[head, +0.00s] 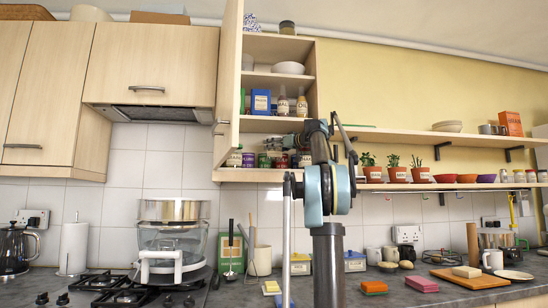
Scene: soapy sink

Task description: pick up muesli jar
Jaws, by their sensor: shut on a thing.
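My gripper (284,142) is a small dark shape in front of the open wall cupboard, at the level of its lowest compartment. It is shut on a jar there, but its fingers and most of what they hold are too small and covered to make out. A labelled jar (234,157) stands at the left end of that compartment, partly behind the open door. Several small tins and jars (264,160) stand beside it. Another jar with a dark lid (287,27) stands on top, near the ceiling. I cannot read which label says muesli.
The open cupboard door (229,80) stands out to the left of my gripper. A long shelf (440,186) with potted plants (397,172) and bowls runs to the right. Below, the counter holds a glass steamer (172,240), a hob, mugs and sponges.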

